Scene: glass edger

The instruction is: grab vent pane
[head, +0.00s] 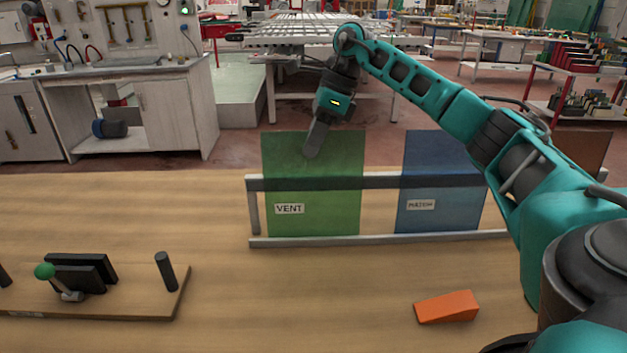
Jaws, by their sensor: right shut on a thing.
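The vent pane (335,213) is a green see-through sheet with a white "VENT" label. It stands upright in a grey rack (380,239) on the wooden table. My right gripper (314,145) reaches down to its upper part from above and is shut on it near the top edge. One finger shows in front of the glass; the other is hidden. My left gripper is not in view.
A blue labelled pane (440,215) stands in the rack to the right, partly behind my right arm. An orange wedge (446,307) lies at the front. A wooden board (150,299) with a green-knobbed lever (46,271) and dark posts is at the left. The table between is clear.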

